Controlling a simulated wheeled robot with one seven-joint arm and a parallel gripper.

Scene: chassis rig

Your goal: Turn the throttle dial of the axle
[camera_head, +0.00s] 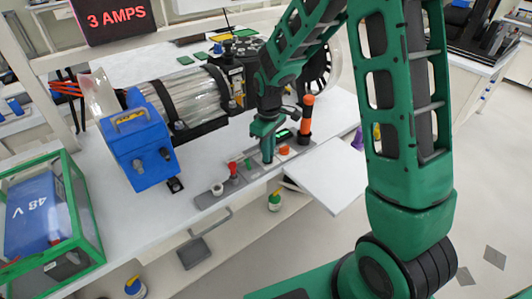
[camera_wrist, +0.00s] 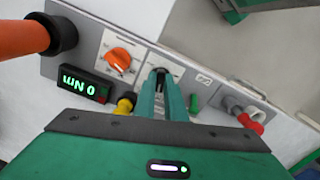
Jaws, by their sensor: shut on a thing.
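The axle's control panel (camera_head: 245,166) runs along the front of the bench. My gripper (camera_head: 267,158) points down at it in the head view. In the wrist view my gripper (camera_wrist: 161,76) has its green fingers close together over a white plate, shut on a small control there that I take to be the throttle dial; the fingers hide it, so its angle cannot be told. An orange knob (camera_wrist: 118,60) sits on the panel beside the fingers, apart from them; it also shows in the head view (camera_head: 284,150). A display (camera_wrist: 85,88) reads 0 Nm.
An orange-handled lever (camera_head: 306,112) stands close to my gripper. A red knob (camera_wrist: 250,122) sits further along the panel. The blue motor unit (camera_head: 140,145) and clear cylinder (camera_head: 195,95) stand behind the panel. A green-framed case (camera_head: 72,215) is at the left.

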